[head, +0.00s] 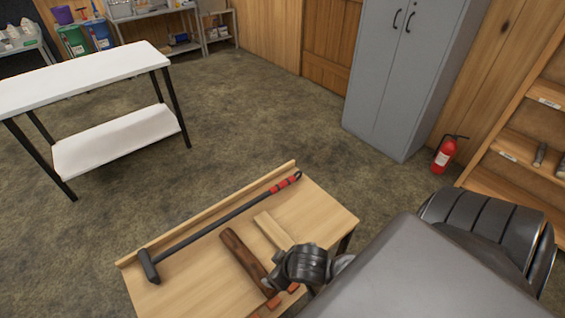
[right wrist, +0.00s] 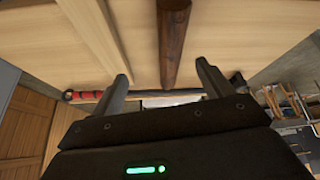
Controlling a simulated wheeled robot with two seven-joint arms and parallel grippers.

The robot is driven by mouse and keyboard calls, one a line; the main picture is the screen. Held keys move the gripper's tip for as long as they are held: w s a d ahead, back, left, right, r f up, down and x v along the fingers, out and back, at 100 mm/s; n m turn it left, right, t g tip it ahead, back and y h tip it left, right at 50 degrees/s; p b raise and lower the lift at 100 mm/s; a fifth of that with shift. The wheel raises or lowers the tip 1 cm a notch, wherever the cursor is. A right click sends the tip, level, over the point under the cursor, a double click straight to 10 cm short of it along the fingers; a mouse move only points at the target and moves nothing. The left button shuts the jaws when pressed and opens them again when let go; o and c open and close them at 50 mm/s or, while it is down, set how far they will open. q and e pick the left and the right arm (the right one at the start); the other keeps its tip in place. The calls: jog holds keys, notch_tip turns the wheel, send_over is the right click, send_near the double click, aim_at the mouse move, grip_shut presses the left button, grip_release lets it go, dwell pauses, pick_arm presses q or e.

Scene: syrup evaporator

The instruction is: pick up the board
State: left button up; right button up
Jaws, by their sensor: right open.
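The board, a short pale wooden piece (head: 272,230), lies flat on the small wooden table (head: 325,212). A dark brown round billet (head: 243,253) lies to its left. My right gripper (head: 283,293) is at the near ends of these pieces in the head view, and its arm hides part of the table. In the right wrist view my right gripper (right wrist: 162,72) is open and empty. The dark billet (right wrist: 172,40) shows between its fingers, and the pale board (right wrist: 92,32) lies left of the left finger. My left gripper is not in view.
A long-handled hammer (head: 222,222) with red grips lies along the table's raised back edge. A white-topped table (head: 80,80), a grey cabinet (head: 400,75) and a fire extinguisher (head: 445,154) stand apart. Floor between them is clear.

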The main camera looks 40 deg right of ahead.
notch_tip(320, 180, up, 2)
jog(key=w, duration=0.3)
jog(key=m+g, duration=0.1)
jog(key=m, duration=0.1)
send_near(281, 237)
jog(key=b+x, duration=0.2)
jog(key=x, duration=0.1)
jog(key=shift+w+d+f, duration=0.15)
jog(key=shift+w+d, duration=0.1)
jog(key=shift+d, duration=0.05)
jog(key=shift+a+b+x, duration=0.15)
jog(key=shift+b+x, duration=0.45)
jog(key=shift+x, duration=0.95)
jog(key=shift+a+b+x, duration=0.1)
jog(key=shift+b+x, duration=0.45)
jog(key=shift+x, duration=1)
jog(key=shift+s, duration=0.15)
jog(key=shift+c, duration=0.5)
jog(key=c, duration=1.1)
jog(key=shift+c, duration=0.2)
